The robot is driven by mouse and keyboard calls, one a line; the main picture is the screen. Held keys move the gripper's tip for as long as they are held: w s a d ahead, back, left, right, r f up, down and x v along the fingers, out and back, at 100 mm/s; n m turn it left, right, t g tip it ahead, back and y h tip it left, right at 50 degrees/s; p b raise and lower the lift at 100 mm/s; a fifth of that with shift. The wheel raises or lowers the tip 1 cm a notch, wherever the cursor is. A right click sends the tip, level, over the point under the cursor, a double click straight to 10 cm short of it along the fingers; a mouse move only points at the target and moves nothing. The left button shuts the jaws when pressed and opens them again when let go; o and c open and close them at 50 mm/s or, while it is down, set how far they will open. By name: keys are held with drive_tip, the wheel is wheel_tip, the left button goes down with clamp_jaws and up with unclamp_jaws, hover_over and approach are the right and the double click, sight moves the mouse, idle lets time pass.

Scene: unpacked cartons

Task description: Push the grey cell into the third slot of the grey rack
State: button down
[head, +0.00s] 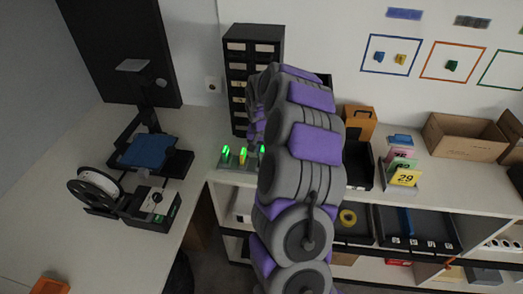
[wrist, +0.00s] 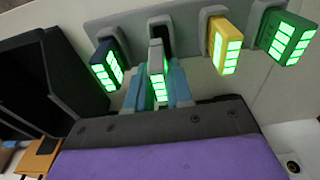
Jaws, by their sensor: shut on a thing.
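The grey rack (wrist: 190,18) lies across the top of the wrist view. A dark blue cell (wrist: 104,62), a yellow cell (wrist: 222,48) and a green cell (wrist: 287,40) stand in it, with lit green bars. Between the dark blue and yellow cells is a dark empty slot opening (wrist: 161,36). My gripper (wrist: 157,88) is shut on the grey cell (wrist: 156,58), between its pale blue fingers. The cell's end is close to that opening; I cannot tell whether it has entered. In the head view the rack (head: 237,163) shows left of my arm, which hides my gripper.
A black drawer cabinet (head: 238,62) stands behind the rack, against the wall. A black tray (head: 358,165) and yellow number cards (head: 405,177) are right of my arm. A 3D printer (head: 150,152) and a white spool (head: 98,184) stand on the left table.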

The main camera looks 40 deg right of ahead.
drive_tip(key=shift+a+r, duration=0.2)
drive_tip(key=shift+a, duration=0.6)
drive_tip(key=shift+a+r, duration=0.15)
drive_tip(key=shift+a, duration=0.65)
drive_tip(key=shift+d, duration=0.1)
drive_tip(key=shift+d+f, duration=0.1)
drive_tip(key=shift+d, duration=0.55)
drive_tip(key=shift+s, duration=0.1)
drive_tip(key=shift+d+f, duration=0.15)
drive_tip(key=shift+d, duration=0.45)
drive_tip(key=shift+a, duration=0.2)
drive_tip(key=shift+a+f, duration=0.25)
drive_tip(key=shift+f, duration=0.05)
idle(0.4)
drive_tip(key=shift+f, duration=0.55)
idle(0.4)
